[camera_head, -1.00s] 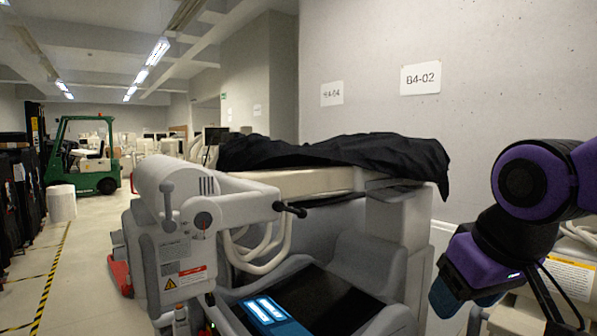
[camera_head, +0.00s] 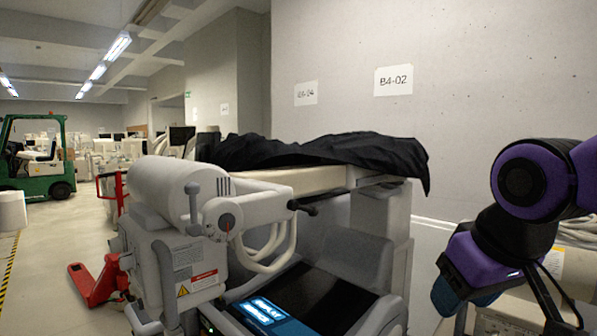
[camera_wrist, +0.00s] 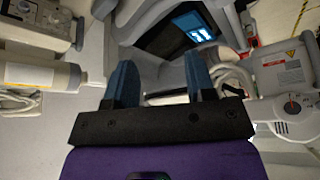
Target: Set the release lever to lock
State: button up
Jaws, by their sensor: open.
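The dial (camera_wrist: 293,106) also shows at the right of the wrist view. My gripper (camera_head: 452,296) is to the right of the cart, apart from it. Its blue fingers (camera_wrist: 160,72) are open and empty.
A red pallet jack (camera_head: 98,281) is at left, with a green forklift (camera_head: 38,155) behind. Another pale machine stands at right, beneath my arm.

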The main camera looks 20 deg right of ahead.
jog(key=shift+w+r, duration=0.15)
jog(key=shift+r, duration=0.05)
jog(key=c, duration=0.4)
jog(key=shift+w+a+r, duration=0.2)
jog(key=shift+w+r, duration=0.75)
jog(key=shift+r, duration=0.1)
grip_shut()
jog(key=w+a+r+n+g+y, duration=0.1)
jog(key=w+r, duration=0.4)
jog(key=w, duration=0.5)
jog(key=w+a+r+n+g+y, duration=0.1)
jog(key=w+r+n+g, duration=0.1)
jog(key=w+r, duration=0.4)
jog(key=w+a+r+n+g+y, duration=0.1)
jog(key=w+r, duration=0.4)
jog(key=w, duration=0.9)
jog(key=shift+w+a+r+n, duration=0.35)
jog(key=shift+a+n, duration=0.25)
jog(key=shift+n, duration=0.3)
